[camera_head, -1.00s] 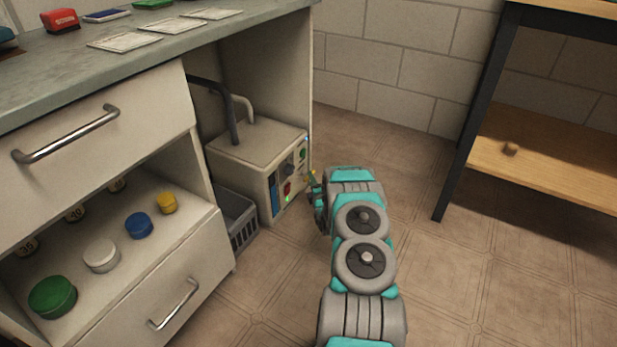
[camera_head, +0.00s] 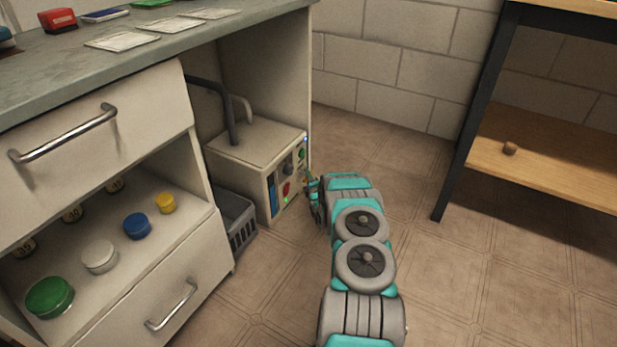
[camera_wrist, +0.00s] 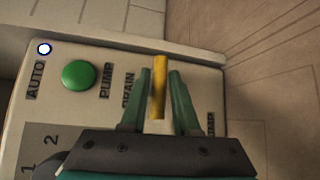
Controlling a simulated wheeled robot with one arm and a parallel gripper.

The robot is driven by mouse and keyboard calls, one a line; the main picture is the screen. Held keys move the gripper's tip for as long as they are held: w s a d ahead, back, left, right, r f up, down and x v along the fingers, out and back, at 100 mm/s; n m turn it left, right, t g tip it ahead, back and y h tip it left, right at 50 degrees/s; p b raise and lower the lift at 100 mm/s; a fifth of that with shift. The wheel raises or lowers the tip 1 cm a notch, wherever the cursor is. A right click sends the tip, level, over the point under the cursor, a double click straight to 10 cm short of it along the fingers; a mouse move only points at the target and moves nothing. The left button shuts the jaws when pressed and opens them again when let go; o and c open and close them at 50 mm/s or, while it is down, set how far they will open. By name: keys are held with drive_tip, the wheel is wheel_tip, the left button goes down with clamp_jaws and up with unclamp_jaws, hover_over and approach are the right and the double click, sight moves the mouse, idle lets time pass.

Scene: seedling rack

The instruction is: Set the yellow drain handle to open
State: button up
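The yellow drain handle (camera_wrist: 159,87) is a straight bar on the front panel of the cream unit (camera_wrist: 110,78), beside the printed word DRAIN. In the wrist view it runs up and down the picture. My gripper (camera_wrist: 160,73) has its two green fingers on either side of the handle, with a narrow gap showing on each side. It appears open around the handle, not clamped. In the head view the unit (camera_head: 255,142) stands under the counter and my gripper (camera_head: 311,186) is at its front panel; the handle is hard to make out there.
A round green button (camera_wrist: 78,75) and a lit lamp (camera_wrist: 44,49) are on the same panel. A grey basket (camera_head: 236,218) sits beside the unit. The cabinet side wall (camera_head: 268,70) is close by. The floor to the right is clear up to a wooden shelf (camera_head: 560,165).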

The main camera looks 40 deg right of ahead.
clamp_jaws()
idle(1.0)
